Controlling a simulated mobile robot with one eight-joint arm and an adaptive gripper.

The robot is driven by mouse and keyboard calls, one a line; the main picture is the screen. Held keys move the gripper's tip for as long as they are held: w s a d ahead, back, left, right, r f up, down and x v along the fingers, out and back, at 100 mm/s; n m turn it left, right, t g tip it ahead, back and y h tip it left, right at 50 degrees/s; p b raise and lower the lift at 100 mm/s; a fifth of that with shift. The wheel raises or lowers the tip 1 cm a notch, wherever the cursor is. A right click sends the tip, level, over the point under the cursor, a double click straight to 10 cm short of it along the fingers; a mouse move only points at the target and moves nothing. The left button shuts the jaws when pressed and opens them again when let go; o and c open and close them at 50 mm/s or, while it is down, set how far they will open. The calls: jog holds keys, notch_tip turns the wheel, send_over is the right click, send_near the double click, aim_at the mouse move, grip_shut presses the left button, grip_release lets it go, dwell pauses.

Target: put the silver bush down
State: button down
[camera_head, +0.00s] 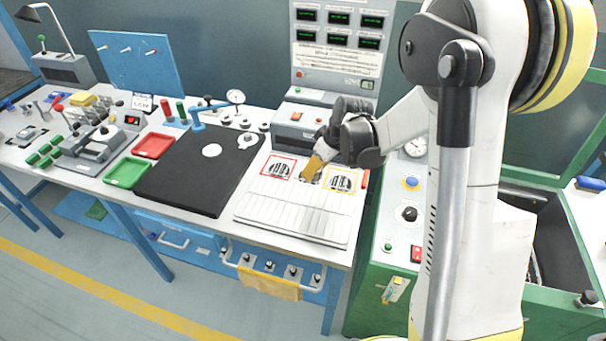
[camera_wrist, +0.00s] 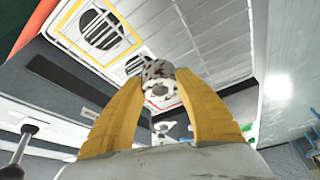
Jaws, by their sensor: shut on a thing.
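The silver bush (camera_wrist: 158,88) shows in the wrist view as a short, speckled metal cylinder with a hole in its end. My gripper (camera_wrist: 160,77) is shut on it, with one yellow finger on each side. In the head view my gripper (camera_head: 312,170) points down over the white panel (camera_head: 290,215), between a red-outlined grille square (camera_head: 279,168) and a yellow-outlined grille square (camera_head: 342,181). The bush cannot be made out there. I cannot tell whether it touches the panel.
A black mat (camera_head: 185,185) with a white disc lies left of the panel. A dial gauge on a blue stand (camera_head: 198,118) stands behind the mat. A red tray (camera_head: 153,145) and a green tray (camera_head: 127,172) lie further left. A control box (camera_head: 300,118) stands close behind my gripper.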

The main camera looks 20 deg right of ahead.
jog(key=s+d+r+p, duration=0.1)
jog(key=d+r, duration=0.3)
jog(key=d, duration=0.4)
jog(key=shift+s+r+p, duration=0.3)
jog(key=shift+r+p, duration=0.1)
jog(key=shift+p, duration=0.15)
